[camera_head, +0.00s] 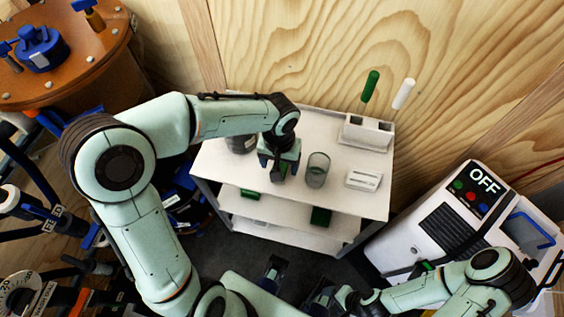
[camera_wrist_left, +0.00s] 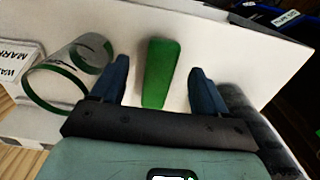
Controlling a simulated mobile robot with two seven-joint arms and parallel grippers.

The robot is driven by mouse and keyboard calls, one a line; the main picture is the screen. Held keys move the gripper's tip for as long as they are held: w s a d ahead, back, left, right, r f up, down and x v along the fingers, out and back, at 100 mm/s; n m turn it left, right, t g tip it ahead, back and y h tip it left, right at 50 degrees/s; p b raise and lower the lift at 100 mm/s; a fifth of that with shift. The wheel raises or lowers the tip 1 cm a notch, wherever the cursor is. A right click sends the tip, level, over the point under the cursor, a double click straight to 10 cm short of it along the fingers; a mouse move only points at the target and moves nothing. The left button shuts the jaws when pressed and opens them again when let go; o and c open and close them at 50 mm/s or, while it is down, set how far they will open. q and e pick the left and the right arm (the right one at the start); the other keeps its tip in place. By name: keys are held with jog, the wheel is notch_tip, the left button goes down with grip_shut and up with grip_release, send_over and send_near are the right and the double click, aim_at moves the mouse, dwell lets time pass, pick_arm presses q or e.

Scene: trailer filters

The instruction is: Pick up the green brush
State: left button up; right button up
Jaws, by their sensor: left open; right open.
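My left gripper (camera_head: 279,170) is over the front part of the white cart's top shelf (camera_head: 222,165), pointing down. In the left wrist view its fingers (camera_wrist_left: 161,88) are apart, with a green elongated block (camera_wrist_left: 161,72) showing between them and nothing clamped. A green-handled stick (camera_head: 369,87) stands upright in a white holder (camera_head: 366,134) at the back of the shelf. I cannot tell from its shape which green thing is the brush. My right gripper (camera_head: 297,284) is open and empty at the bottom, in front of the cart.
A clear cylinder (camera_head: 317,170) stands just right of my left gripper, with a white labelled box (camera_head: 363,179) beyond it. A white-handled stick (camera_head: 404,93) shares the holder. A dark round container (camera_head: 240,144) is on the left. A white machine marked OFF (camera_head: 440,230) stands right.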

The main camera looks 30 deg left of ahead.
pick_arm(q)
jog(key=f, duration=0.5)
jog(key=shift+w+a+f, duration=0.1)
jog(key=shift+w+a, duration=0.15)
jog(key=shift+w, duration=0.1)
jog(key=c, duration=1.1)
